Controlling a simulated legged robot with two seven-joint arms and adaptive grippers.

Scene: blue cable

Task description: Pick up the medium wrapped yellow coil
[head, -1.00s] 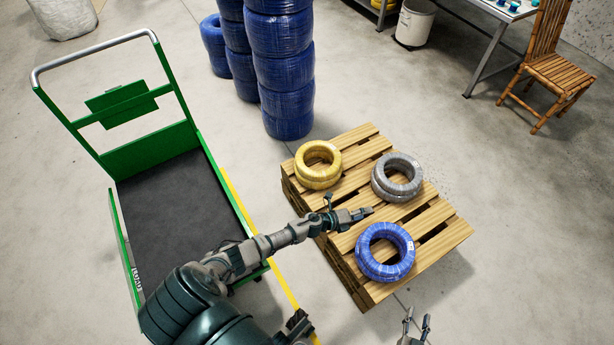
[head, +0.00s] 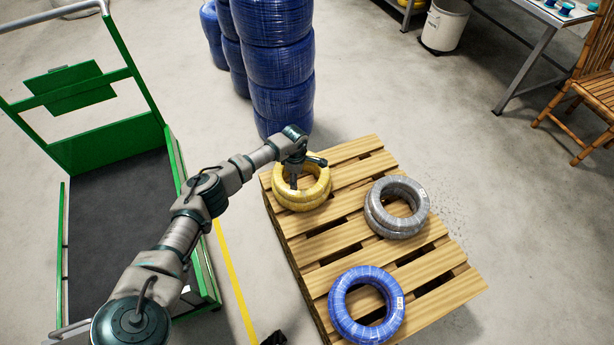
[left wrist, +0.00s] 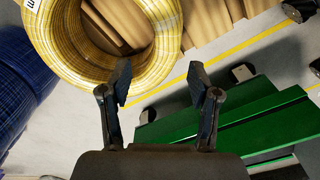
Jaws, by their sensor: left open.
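The wrapped yellow coil (head: 304,194) lies on the far left corner of the wooden pallet (head: 330,257) in the head view. It also fills the upper left of the left wrist view (left wrist: 62,58). My left gripper (head: 294,184) is over the coil's hole in the head view and hides part of its ring. In the left wrist view my left gripper (left wrist: 165,92) has its two fingers apart with nothing between them, and the coil is beyond them. Whether a finger touches the coil I cannot tell.
On the pallet lie a grey coil (head: 397,207) at the right and a blue coil (head: 366,305) at the near side. Stacked blue coils (head: 280,70) stand behind the pallet. A green cart (head: 113,147) is at the left. Open floor lies right of the pallet.

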